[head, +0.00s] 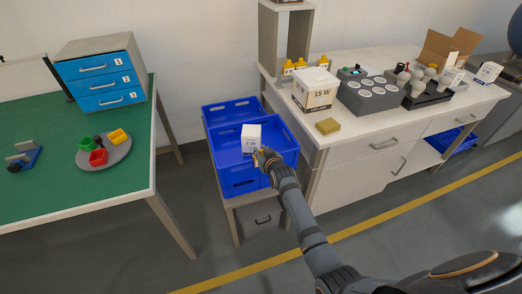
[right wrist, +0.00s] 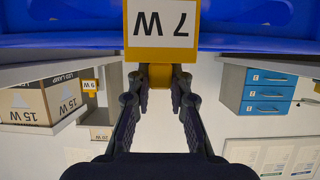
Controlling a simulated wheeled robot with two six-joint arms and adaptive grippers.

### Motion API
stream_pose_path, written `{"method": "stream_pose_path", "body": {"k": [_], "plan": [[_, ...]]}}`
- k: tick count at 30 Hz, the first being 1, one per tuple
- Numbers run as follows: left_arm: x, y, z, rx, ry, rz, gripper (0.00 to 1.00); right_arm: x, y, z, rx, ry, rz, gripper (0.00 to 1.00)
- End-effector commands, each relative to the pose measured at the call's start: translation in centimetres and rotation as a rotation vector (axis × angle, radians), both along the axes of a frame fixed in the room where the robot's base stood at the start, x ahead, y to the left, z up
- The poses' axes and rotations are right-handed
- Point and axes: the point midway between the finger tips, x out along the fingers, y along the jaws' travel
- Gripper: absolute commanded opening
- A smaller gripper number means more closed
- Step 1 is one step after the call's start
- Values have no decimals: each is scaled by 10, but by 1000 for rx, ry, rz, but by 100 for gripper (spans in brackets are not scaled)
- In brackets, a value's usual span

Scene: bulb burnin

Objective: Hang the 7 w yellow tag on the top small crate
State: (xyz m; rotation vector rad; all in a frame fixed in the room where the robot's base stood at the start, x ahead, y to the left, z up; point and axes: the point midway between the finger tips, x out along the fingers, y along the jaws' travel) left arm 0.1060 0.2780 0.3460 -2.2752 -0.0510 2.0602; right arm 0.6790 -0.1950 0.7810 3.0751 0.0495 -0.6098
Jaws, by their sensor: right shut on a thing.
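The yellow tag with a white "7 W" face (right wrist: 162,24) appears upside down in the right wrist view. Its yellow upper part sits between the fingers of my right gripper (right wrist: 159,100), which is shut on it. In the head view my right gripper (head: 260,156) is at the right part of the blue crate (head: 240,187), close to its front rim. The tag is mostly hidden there. The blue crate wall also shows right behind the tag in the right wrist view (right wrist: 60,40); I cannot tell whether they touch. My left gripper is not in view.
A white box (head: 251,138) stands in the crate. A second blue crate (head: 230,108) is behind it. The white bench (head: 345,128) on the right holds a 15 W carton (head: 315,92), bulbs and yellow tags (head: 300,64). A green table (head: 75,205) is at left.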

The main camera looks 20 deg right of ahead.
Motion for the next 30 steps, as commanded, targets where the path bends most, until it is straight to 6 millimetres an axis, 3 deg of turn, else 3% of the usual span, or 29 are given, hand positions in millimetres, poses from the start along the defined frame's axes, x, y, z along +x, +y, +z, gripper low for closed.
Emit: {"method": "stream_pose_path", "body": {"k": [13,14,19,30], "plan": [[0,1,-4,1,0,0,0,0,0,-5,0,0,0,0],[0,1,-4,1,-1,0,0,0,0,-5,0,0,0,23],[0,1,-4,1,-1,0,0,0,0,-6,0,0,0,45],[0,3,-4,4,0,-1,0,-5,0,-4,0,0,0,45]]}}
